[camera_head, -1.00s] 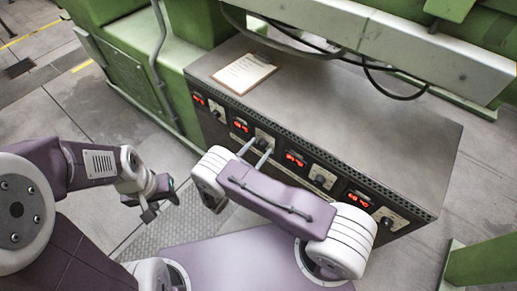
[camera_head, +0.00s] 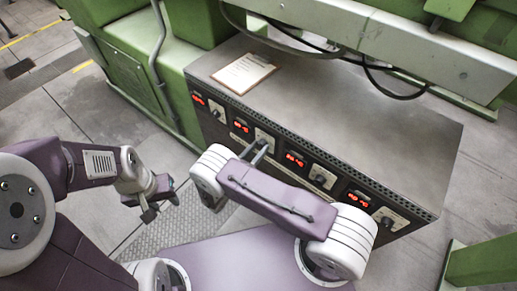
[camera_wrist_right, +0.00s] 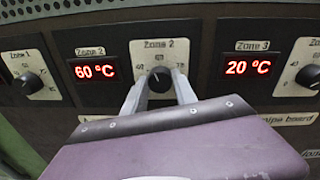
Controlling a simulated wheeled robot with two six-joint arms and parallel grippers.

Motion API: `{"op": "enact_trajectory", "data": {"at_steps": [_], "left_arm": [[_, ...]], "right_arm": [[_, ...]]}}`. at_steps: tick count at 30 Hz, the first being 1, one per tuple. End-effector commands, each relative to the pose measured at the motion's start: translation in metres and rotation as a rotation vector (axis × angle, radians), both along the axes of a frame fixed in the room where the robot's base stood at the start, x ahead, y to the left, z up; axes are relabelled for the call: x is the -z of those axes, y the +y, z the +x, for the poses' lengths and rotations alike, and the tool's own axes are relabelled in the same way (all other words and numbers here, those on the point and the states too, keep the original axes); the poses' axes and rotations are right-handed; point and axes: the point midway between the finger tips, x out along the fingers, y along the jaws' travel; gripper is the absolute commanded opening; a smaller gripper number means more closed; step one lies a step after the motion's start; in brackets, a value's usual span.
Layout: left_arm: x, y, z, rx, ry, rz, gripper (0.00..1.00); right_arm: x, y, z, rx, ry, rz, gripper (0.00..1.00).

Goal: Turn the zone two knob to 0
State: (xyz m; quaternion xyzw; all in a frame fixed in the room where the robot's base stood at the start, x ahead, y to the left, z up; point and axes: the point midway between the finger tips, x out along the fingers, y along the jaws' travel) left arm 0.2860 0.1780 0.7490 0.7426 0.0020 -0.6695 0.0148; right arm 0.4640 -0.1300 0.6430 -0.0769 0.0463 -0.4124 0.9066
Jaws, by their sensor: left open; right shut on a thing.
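The zone two knob (camera_wrist_right: 159,80) is a dark round knob on a pale plate marked "Zone 2", in the middle of the right wrist view. Its display (camera_wrist_right: 95,69), to its left, reads 60 °C in red. My right gripper (camera_wrist_right: 161,88) is shut on the knob, with one grey finger on each side of it. The fingers hide part of the plate and its scale. In the head view my right gripper (camera_head: 256,149) reaches the front panel of the control box (camera_head: 350,110). My left gripper (camera_head: 162,205) is open and empty, away from the panel at the left.
The zone one knob (camera_wrist_right: 28,83) is left of the zone two display. The zone three display (camera_wrist_right: 248,67) reads 20 °C, with its knob (camera_wrist_right: 308,77) beyond. A clipboard (camera_head: 243,72) lies on the box. Green machinery (camera_head: 165,60) stands behind on the left.

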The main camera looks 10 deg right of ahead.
Motion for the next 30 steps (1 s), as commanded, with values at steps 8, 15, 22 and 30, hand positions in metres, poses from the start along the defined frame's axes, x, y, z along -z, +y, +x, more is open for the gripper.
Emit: {"op": "enact_trajectory", "data": {"at_steps": [8, 15, 22, 30], "left_arm": [[0.0023, 0.0, -0.0001, 0.0, 0.0, 0.0, 0.42], [0.004, 0.0, 0.0, 0.0, 0.0, 0.0, 0.42], [0.0057, 0.0, 0.0, 0.0, 0.0, 0.0, 0.42], [0.008, 0.0, 0.0, 0.0, 0.0, 0.0, 0.42]], "right_arm": [[0.0004, 0.0006, 0.0006, -0.001, 0.206, -0.158, 0.0], [0.0009, 0.001, 0.001, 0.0, 0.386, -0.299, 0.0], [0.0011, 0.0017, 0.0018, -0.001, 0.557, -0.432, 0.0], [0.0014, 0.0022, 0.0023, -0.001, 0.759, -0.59, 0.0]]}}
